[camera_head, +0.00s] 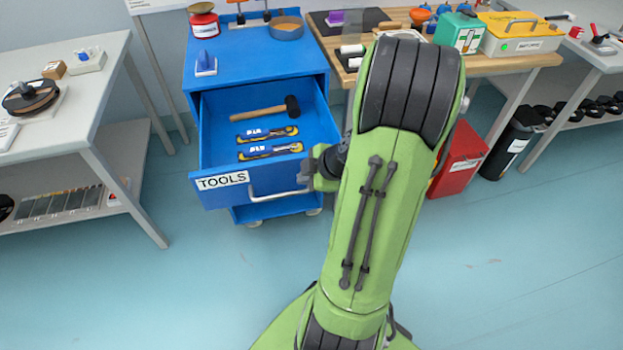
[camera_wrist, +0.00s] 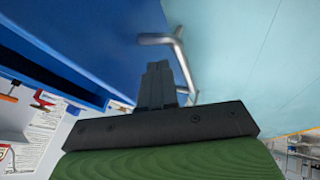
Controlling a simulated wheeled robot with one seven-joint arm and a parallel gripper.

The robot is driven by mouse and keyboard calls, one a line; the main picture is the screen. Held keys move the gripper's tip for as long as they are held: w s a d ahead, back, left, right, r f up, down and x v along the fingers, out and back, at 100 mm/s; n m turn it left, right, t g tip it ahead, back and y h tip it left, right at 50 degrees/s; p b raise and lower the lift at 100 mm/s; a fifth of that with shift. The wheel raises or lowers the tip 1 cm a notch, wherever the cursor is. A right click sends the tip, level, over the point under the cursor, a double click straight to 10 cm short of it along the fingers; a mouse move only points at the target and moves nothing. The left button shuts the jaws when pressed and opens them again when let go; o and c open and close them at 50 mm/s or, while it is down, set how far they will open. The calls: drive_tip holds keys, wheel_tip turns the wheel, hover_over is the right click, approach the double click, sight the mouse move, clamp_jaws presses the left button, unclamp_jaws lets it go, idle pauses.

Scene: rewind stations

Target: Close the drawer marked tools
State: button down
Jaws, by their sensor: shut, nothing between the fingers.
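The blue drawer with the white TOOLS label (camera_head: 222,181) is pulled well out of the blue cabinet (camera_head: 255,55). Its bar handle (camera_head: 278,196) runs along the right part of the front and also shows in the wrist view (camera_wrist: 180,62). My gripper (camera_head: 306,172) is at the right end of the drawer front, partly hidden by my green arm. In the wrist view, my gripper (camera_wrist: 158,75) has its fingers together and empty beside the handle and near the blue drawer front (camera_wrist: 60,50). I cannot tell whether they touch.
A grey table (camera_head: 90,95) stands left and a wooden workbench (camera_head: 495,60) right. The floor in front is clear.

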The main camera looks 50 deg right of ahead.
sight(290, 184)
drive_tip(key=x, duration=0.4)
drive_tip(key=shift+b, duration=0.35)
drive_tip(key=shift+r, duration=0.1)
